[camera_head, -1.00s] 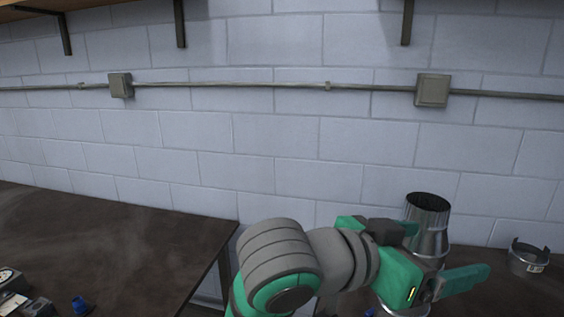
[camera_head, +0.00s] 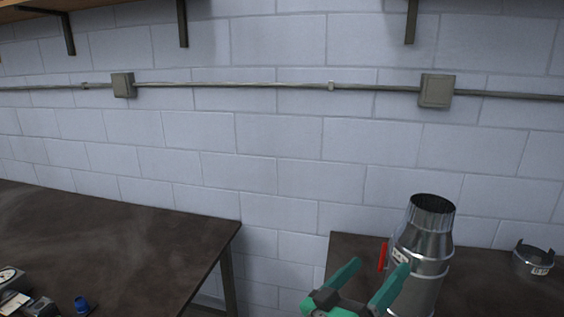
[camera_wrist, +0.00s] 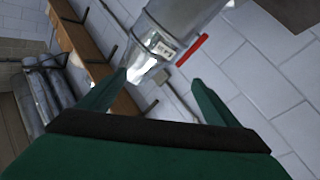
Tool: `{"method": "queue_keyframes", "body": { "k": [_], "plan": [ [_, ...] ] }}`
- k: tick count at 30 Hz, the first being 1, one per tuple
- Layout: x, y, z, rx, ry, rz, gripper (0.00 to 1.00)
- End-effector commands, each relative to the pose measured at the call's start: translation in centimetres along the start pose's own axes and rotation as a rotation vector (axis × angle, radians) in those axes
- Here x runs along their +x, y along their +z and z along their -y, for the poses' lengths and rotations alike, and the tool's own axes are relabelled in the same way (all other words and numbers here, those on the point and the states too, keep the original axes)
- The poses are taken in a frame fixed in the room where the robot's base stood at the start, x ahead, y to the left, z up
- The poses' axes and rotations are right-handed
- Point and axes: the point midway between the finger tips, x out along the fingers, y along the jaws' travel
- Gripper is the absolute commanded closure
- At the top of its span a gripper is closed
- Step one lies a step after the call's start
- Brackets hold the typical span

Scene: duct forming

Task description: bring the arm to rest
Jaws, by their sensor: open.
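My gripper (camera_head: 368,283) shows at the bottom of the head view, its two green fingers spread apart with nothing between them. It stands just left of and in front of a shiny metal duct (camera_head: 428,245) that is upright on the right-hand table, with a red handle at its left side. In the wrist view my open gripper (camera_wrist: 160,90) points towards the duct (camera_wrist: 185,18), which shows past the fingertips. Whether the left fingertip touches the duct cannot be told there. The rest of my arm is below the head view's lower edge.
The right table (camera_head: 343,250) also carries a short metal collar (camera_head: 533,262). The left table (camera_head: 110,245) holds a small blue part (camera_head: 81,304) and some dark items at its near left. A gap separates the tables. A block wall with a conduit (camera_head: 250,85) is behind.

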Motion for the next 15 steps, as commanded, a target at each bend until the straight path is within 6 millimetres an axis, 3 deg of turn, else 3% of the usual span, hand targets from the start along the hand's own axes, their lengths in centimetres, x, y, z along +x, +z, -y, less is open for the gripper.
{"method": "queue_keyframes", "body": {
  "k": [9, 15],
  "plan": [
    [-4.5, 6.7, 7.2, -0.096, -0.217, -0.127, 0.16],
    [-8.6, 11.3, 10.4, -0.111, -0.363, -0.176, 0.16]
  ]
}}
